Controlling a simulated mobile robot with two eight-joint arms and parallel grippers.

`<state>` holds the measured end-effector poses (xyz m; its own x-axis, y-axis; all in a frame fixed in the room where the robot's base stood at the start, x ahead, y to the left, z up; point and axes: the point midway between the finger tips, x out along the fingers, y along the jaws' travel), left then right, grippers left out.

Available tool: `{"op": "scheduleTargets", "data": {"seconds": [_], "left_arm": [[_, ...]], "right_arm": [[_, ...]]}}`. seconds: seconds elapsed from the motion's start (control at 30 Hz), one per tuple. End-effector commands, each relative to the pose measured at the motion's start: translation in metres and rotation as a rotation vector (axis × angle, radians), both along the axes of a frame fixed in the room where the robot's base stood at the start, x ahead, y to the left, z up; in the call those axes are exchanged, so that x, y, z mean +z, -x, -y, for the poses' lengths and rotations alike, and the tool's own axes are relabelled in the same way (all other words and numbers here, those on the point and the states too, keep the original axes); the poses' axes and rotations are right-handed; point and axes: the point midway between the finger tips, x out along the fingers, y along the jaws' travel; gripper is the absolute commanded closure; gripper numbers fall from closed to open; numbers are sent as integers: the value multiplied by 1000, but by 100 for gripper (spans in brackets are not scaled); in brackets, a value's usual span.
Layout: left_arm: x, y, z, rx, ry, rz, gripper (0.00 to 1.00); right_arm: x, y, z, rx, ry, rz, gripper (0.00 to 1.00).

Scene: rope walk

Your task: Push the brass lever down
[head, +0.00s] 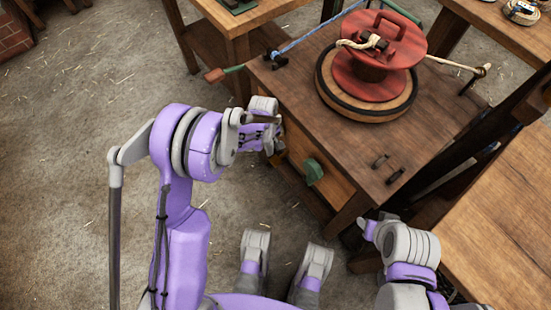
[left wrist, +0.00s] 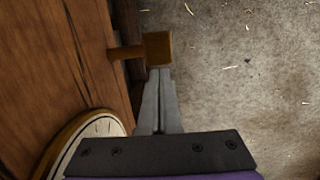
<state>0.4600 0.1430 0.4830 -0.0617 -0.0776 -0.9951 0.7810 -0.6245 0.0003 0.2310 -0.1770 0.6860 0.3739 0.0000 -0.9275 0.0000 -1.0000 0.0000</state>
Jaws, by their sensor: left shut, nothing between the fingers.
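The brass lever shows in the left wrist view as a square brass-coloured block (left wrist: 159,48) on a short shaft that comes out of a wooden face at left. My left gripper (left wrist: 160,74) is shut and empty, its fingertips right at the near edge of the block. I cannot tell whether they touch it. In the head view my left gripper (head: 274,136) is by the front left of the wooden bench (head: 440,128), and the lever is mostly hidden behind it. My right gripper (head: 367,228) is low at right, and its fingers are unclear.
A red spool (head: 372,75) with rope stands on a round wooden base on the bench. A green knob (head: 313,172) sits on the bench front. In the left wrist view a pale disc with a wooden rim (left wrist: 92,132) is beside my gripper. Bare floor (head: 60,170) lies at left.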

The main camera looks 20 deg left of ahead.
Motion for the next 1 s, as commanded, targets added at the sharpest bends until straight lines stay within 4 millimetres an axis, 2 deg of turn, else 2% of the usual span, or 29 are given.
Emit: {"op": "scheduleTargets", "data": {"seconds": [0.3, 0.43, 0.8, 1.0], "left_arm": [[2, -3, -4, -1, 0, 0, 100], [11, -3, -5, 0, 0, 0, 100], [82, -8, -10, 0, 1, 1, 100], [105, -9, -12, 0, 0, 0, 100]], "right_arm": [[0, 0, 0, 0, 0, 0, 50], [3, 0, 0, 0, 0, 1, 50], [25, 3, 0, 0, 0, 8, 50], [31, 4, 0, 0, 0, 10, 50]]}}
